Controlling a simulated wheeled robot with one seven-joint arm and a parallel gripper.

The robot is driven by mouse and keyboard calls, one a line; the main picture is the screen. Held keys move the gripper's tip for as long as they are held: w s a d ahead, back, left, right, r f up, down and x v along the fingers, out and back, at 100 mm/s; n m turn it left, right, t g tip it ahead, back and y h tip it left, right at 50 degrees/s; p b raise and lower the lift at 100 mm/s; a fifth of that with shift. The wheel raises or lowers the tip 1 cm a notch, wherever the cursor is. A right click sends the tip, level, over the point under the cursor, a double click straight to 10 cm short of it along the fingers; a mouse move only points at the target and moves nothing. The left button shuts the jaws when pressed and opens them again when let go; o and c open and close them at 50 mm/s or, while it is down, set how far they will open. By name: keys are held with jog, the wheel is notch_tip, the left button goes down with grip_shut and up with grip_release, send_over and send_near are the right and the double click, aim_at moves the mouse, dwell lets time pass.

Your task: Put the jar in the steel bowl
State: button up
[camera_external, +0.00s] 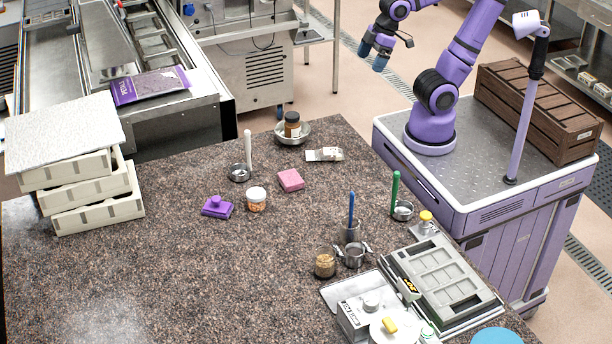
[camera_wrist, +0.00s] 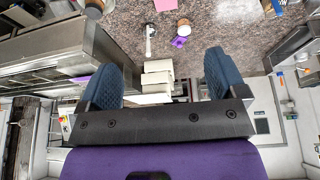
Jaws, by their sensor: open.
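A brown jar with a dark lid (camera_external: 292,122) stands upright inside the shallow steel bowl (camera_external: 302,141) at the table's far edge. The jar also shows at the top of the wrist view (camera_wrist: 94,9), partly cut off. My gripper (camera_external: 372,55) is raised beyond the far edge of the table, up and to the right of the bowl, apart from it. It is empty; in the wrist view its two blue fingers (camera_wrist: 160,72) are spread wide with nothing between them.
A white tub with orange marking (camera_external: 257,200), a pink block (camera_external: 290,180) and a purple block (camera_external: 217,207) are near the bowl. A glass jar (camera_external: 325,263) is beside metal cups. Stacked trays (camera_external: 95,208) stand left. The table's front left is clear.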

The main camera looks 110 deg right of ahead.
jog(key=shift+t, duration=0.4)
jog(key=s, duration=0.1)
jog(key=s+a, duration=0.1)
jog(key=s, duration=0.1)
jog(key=s+a, duration=0.1)
jog(key=s, duration=0.1)
jog(key=shift+a+r, duration=0.15)
jog(key=shift+r, duration=0.15)
